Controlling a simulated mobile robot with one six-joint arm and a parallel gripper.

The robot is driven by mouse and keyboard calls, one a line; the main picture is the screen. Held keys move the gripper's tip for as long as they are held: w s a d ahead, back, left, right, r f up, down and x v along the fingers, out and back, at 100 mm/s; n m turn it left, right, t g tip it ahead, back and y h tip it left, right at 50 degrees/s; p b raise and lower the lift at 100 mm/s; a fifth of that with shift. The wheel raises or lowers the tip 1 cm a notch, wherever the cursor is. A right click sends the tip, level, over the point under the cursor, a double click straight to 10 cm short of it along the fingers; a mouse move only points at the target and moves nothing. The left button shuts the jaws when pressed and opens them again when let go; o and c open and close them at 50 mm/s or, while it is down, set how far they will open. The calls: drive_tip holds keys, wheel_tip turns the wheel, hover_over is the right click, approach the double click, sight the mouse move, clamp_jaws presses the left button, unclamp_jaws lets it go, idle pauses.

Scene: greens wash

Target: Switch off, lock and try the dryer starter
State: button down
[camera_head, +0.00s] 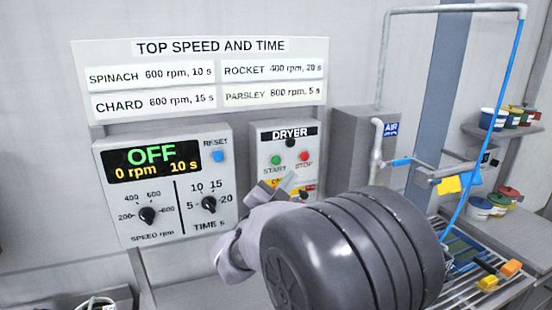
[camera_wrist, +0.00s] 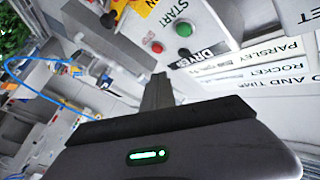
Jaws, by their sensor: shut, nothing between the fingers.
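The dryer starter (camera_head: 259,139) is a grey box on the wall, right of the control panel. It has a green START button (camera_head: 276,160), a red STOP button (camera_head: 304,156) and a small black round part (camera_head: 290,142) under the DRYER label. Its yellow switch area (camera_head: 277,182) at the bottom is mostly hidden by my gripper, so the switch position is unclear. In the wrist view the yellow plate (camera_wrist: 141,8) is cut off by the top edge. My gripper (camera_head: 288,183) is shut and empty, its fingertips just in front of the box's lower part; contact cannot be told.
The control panel (camera_head: 108,215) shows OFF, 0 rpm, 10 s, with two knobs and a blue RESET button. A blue hose (camera_head: 490,130), pipes and a grey air box (camera_head: 352,150) stand right. Coloured tubs (camera_head: 487,118) sit on a shelf. A slatted rack (camera_head: 470,295) lies lower right.

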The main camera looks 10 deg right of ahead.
sight(276, 161)
drive_tip(key=shift+w+a+p, duration=0.25)
drive_tip(key=shift+w+p, duration=0.15)
drive_tip(key=shift+w, duration=0.75)
drive_tip(key=shift+w+a+p, duration=0.2)
drive_tip(key=shift+w+p, duration=0.15)
drive_tip(key=shift+w, duration=0.85)
drive_tip(key=shift+w+a+p, duration=0.25)
drive_tip(key=shift+w+p, duration=0.15)
drive_tip(key=shift+w, duration=0.75)
drive_tip(key=shift+w, duration=0.1)
drive_tip(key=shift+w+b, duration=0.35)
drive_tip(key=shift+w+a, duration=0.15)
drive_tip(key=shift+w, duration=0.25)
drive_tip(key=shift+s+f+b, duration=0.1)
drive_tip(key=shift+s+b, duration=0.3)
drive_tip(key=shift+b, duration=0.4)
drive_tip(key=shift+s+b, duration=0.3)
drive_tip(key=shift+s, duration=0.1)
